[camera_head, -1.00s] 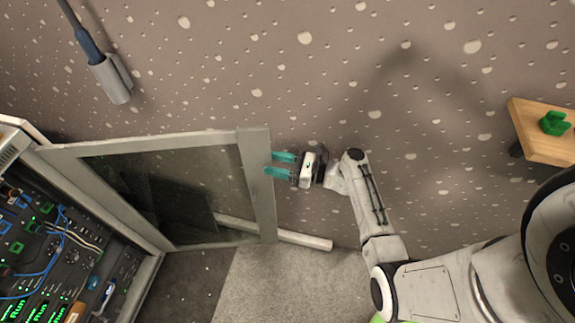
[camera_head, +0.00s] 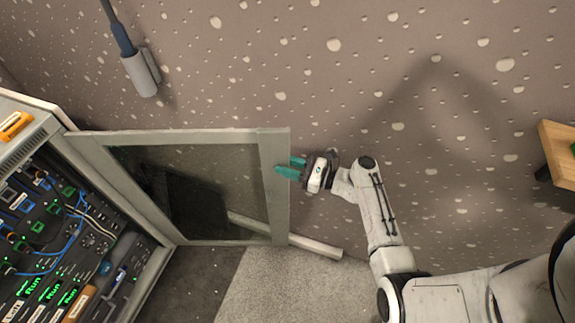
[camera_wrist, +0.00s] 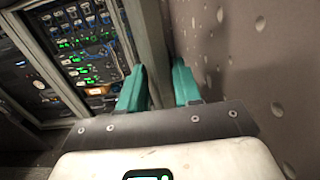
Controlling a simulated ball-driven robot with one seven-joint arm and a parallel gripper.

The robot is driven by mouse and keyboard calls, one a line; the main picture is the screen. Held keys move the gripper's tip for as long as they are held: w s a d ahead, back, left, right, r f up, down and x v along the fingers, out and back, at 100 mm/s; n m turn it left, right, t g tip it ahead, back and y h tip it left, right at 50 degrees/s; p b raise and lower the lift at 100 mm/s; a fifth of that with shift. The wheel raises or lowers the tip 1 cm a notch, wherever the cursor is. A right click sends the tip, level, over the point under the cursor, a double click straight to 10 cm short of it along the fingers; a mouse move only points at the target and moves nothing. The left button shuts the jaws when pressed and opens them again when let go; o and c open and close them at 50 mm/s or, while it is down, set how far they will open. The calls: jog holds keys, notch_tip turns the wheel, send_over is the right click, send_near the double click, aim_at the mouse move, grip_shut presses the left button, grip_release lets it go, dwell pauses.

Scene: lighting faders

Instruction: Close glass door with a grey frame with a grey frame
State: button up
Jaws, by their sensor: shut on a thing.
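The glass door with a grey frame (camera_head: 277,190) stands open, swung out to the right from the rack cabinet in the head view. Its dark glass shows the floor behind. My gripper (camera_head: 290,167) is at the free right edge of the door, at about mid height. In the wrist view, the teal fingers of my gripper (camera_wrist: 159,80) lie on either side of the door's upright frame edge (camera_wrist: 150,45), and are shut on it. The fingertips' contact with the frame is partly hidden.
The cabinet (camera_head: 60,240), full of devices, cables and green lights, is at the left. A speckled brown wall (camera_head: 400,90) runs close behind the door. A grey holder (camera_head: 140,72) hangs at the upper left. A wooden shelf (camera_head: 558,150) is at the right.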

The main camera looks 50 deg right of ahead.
jog(key=shift+c, duration=0.6)
jog(key=s+a+m+h+p, duration=0.1)
jog(key=s+a+h+p, duration=0.1)
jog(key=s+a+p, duration=0.2)
jog(key=shift+s+a+m+t, duration=0.2)
jog(key=shift+a+m+t, duration=0.1)
jog(key=shift+a, duration=0.8)
jog(key=s+a+m+h+p, duration=0.1)
jog(key=s+a+h, duration=0.1)
jog(key=a, duration=0.4)
jog(key=shift+s+a+h, duration=0.3)
jog(key=shift+s+a, duration=0.05)
jog(key=shift+s, duration=0.4)
jog(key=s+a+m+h+b, duration=0.1)
jog(key=s+a+h, duration=0.1)
jog(key=a, duration=0.5)
jog(key=shift+s+m, duration=0.3)
jog(key=shift+m, duration=0.1)
